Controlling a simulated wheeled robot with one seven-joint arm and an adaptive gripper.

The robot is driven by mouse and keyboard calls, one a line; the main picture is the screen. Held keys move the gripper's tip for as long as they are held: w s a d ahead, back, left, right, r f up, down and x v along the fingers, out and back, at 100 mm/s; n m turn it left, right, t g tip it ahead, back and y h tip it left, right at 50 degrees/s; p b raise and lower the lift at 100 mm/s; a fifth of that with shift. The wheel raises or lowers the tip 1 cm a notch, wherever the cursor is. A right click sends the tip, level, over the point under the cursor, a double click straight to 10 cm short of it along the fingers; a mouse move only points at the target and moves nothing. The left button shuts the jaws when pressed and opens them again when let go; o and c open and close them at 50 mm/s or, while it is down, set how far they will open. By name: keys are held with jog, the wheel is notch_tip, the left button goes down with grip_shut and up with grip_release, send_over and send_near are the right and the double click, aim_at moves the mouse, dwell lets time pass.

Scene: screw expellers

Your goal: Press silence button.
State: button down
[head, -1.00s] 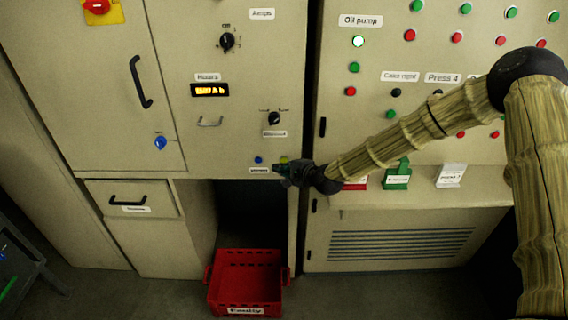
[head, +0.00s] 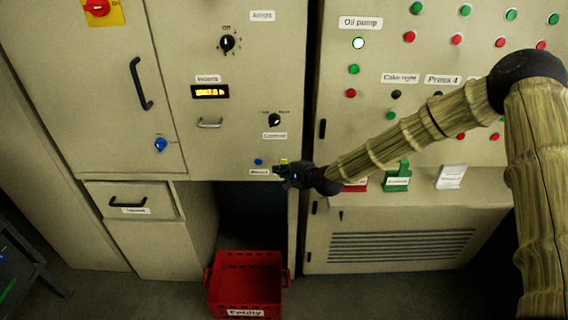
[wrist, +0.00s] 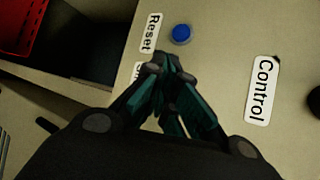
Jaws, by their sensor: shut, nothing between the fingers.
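My gripper (wrist: 168,62) is shut and empty, with its fingertips at the lower edge of the cabinet panel. In the head view, my gripper (head: 279,169) is just below and in front of a small yellow button (head: 284,161), which it partly covers. In the wrist view the fingers hide that button. A label starting with "S" (wrist: 137,70) is mostly covered by the fingers there, so its full word cannot be read. I cannot tell whether the fingertips touch the button.
A blue button (wrist: 181,34) beside a "Reset" label (wrist: 149,33) is close to the fingertips. A "Control" label (wrist: 262,90) is at the right. A red crate (head: 246,285) stands on the floor below. The oil pump panel (head: 365,105) is to the right.

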jog(key=shift+w+b, duration=0.75)
jog(key=shift+w, duration=0.1)
dwell(1.3)
jog(key=shift+s, duration=0.9)
jog(key=shift+s+p, duration=0.35)
jog(key=shift+s, duration=2.15)
